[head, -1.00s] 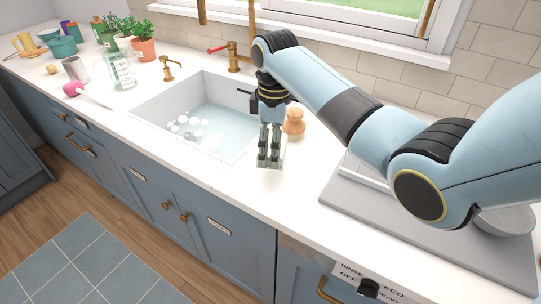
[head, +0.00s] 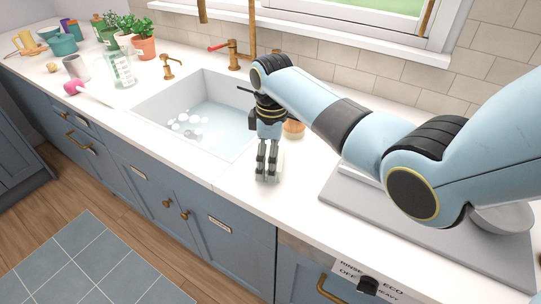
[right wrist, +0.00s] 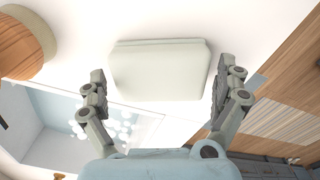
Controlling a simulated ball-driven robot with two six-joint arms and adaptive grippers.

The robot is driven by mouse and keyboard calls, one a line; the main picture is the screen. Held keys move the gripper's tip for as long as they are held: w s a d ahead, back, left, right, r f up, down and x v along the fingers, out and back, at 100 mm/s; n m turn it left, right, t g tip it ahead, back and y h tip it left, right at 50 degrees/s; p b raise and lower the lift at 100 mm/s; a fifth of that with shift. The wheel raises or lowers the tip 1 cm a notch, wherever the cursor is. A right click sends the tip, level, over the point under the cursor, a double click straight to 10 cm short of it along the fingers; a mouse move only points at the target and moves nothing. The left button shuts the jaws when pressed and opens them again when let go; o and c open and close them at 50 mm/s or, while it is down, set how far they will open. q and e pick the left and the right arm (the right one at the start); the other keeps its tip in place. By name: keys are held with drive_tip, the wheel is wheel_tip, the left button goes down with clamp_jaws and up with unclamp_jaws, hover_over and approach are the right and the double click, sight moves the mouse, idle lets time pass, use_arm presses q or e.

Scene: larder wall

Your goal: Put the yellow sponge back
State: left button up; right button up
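No yellow sponge shows in either view. My right gripper (head: 266,175) points down at the counter, just right of the sink. In the right wrist view its fingers (right wrist: 161,72) are spread, one on each side of a pale grey-green, rounded rectangular block or dish (right wrist: 160,72). It lies on the white counter. I cannot tell whether the fingers touch it. In the head view the fingers mostly hide this pale thing (head: 279,162). My left gripper is not in view.
A wooden-topped item (head: 294,129) stands behind the gripper. The sink (head: 222,153) holds water and suds. A grey drying mat (head: 345,205) lies to the right. Potted plants (head: 143,43), a glass jug (head: 122,70) and a pink item (head: 73,88) stand at the left. Counter front of the gripper is clear.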

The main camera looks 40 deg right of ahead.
wheel_tip(320, 180, up, 12)
idle(0.6)
drive_tip(key=shift+s, duration=0.15)
